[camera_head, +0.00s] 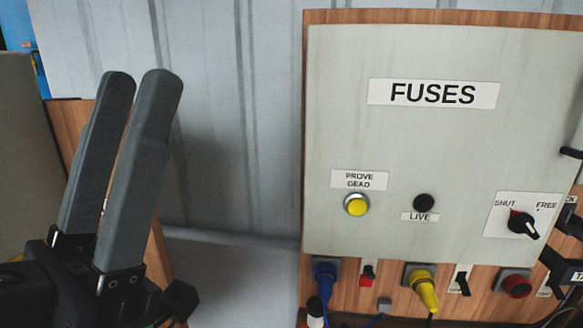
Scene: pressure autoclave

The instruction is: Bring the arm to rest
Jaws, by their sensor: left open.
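My left gripper (140,82) stands at the left of the head view, its two long dark grey fingers pointing up. The fingers look close together from this angle, with a narrow gap between them. It is open, and nothing shows between the fingers. It is left of the FUSES panel (400,140), with a clear stretch of grey wall between them in the picture. My right gripper does not show.
The panel carries a yellow button (356,205), a dark LIVE lamp (424,202) and a SHUT/FREE rotary switch (522,223). Below are a blue connector (324,277), a yellow connector (424,288) and a red round fitting (515,284). Dark fittings crowd the right edge.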

